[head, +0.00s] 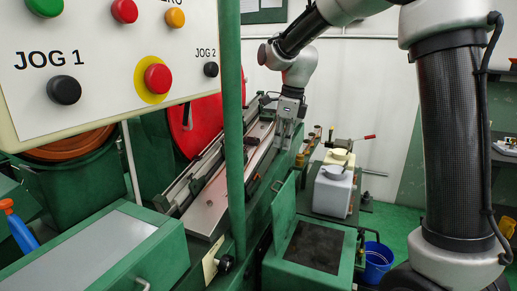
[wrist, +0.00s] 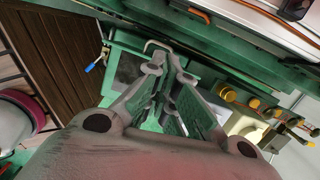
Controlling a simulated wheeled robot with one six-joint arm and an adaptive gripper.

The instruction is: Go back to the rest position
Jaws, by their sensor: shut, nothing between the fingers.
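My gripper (head: 287,123) hangs from the arm in the middle of the head view, pointing down above the right side of the long inclined metal bed (head: 222,190) of the green machine. In the wrist view my gripper (wrist: 168,62) shows its fingers drawn together, with nothing held between them. Green machine parts lie behind the fingertips there. I cannot tell how far the tips are from the machine.
A panel (head: 110,62) with JOG 1 and JOG 2 buttons fills the upper left. A green post (head: 232,130) stands before the bed. A grey container (head: 333,190), an open green box (head: 312,247) and a blue bucket (head: 376,262) stand right of it.

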